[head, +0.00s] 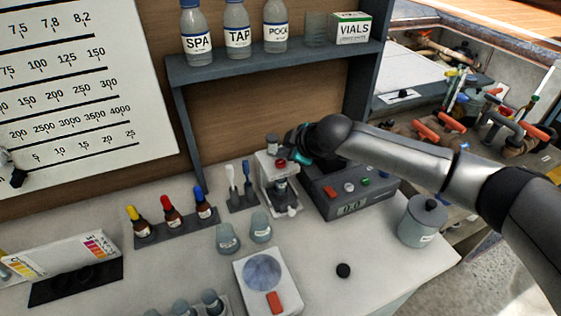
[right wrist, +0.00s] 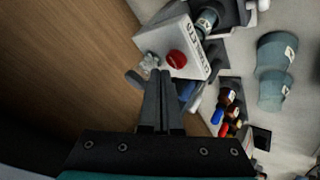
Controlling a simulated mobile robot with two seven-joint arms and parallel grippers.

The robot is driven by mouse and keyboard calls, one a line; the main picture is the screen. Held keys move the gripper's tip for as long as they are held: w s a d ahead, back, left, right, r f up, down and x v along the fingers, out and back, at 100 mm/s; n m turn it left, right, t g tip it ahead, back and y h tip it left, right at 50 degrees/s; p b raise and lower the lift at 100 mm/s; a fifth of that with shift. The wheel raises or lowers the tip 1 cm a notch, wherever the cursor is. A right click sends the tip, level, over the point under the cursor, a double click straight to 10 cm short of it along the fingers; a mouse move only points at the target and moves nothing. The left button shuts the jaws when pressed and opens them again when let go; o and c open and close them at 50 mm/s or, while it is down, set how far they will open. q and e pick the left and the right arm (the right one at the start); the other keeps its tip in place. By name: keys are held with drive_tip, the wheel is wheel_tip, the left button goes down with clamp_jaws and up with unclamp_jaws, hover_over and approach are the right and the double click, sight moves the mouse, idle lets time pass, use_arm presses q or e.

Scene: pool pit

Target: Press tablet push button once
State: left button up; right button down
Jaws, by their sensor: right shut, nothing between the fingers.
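The tablet dispenser is a white box on a stand (head: 266,172), with a red push button (head: 281,163) on its top. In the right wrist view the box (right wrist: 195,52) has dark lettering, and the round red button (right wrist: 177,59) stands up from its face. My right gripper (head: 291,137) is above and just behind the dispenser in the head view, with its fingers largely hidden. In the right wrist view its shut, empty fingers (right wrist: 160,74) end beside the red button. I cannot tell whether they touch the box. My left gripper is not in view.
A dark meter (head: 345,190) with small coloured buttons stands right of the dispenser, under my right arm. A shelf (head: 265,62) with bottles is above.

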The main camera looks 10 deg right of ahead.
sight(284, 164)
drive_tip(key=shift+f, duration=0.1)
idle(0.6)
drive_tip(key=shift+f, duration=0.25)
drive_tip(key=shift+f, duration=0.55)
idle(0.8)
drive_tip(key=shift+r, duration=0.1)
drive_tip(key=shift+r+p, duration=0.8)
drive_tip(key=shift+p, duration=0.3)
drive_tip(key=shift+r, duration=0.1)
wheel_tip(284, 164, up, 5)
drive_tip(key=p, duration=0.5)
drive_tip(key=shift+p, duration=0.3)
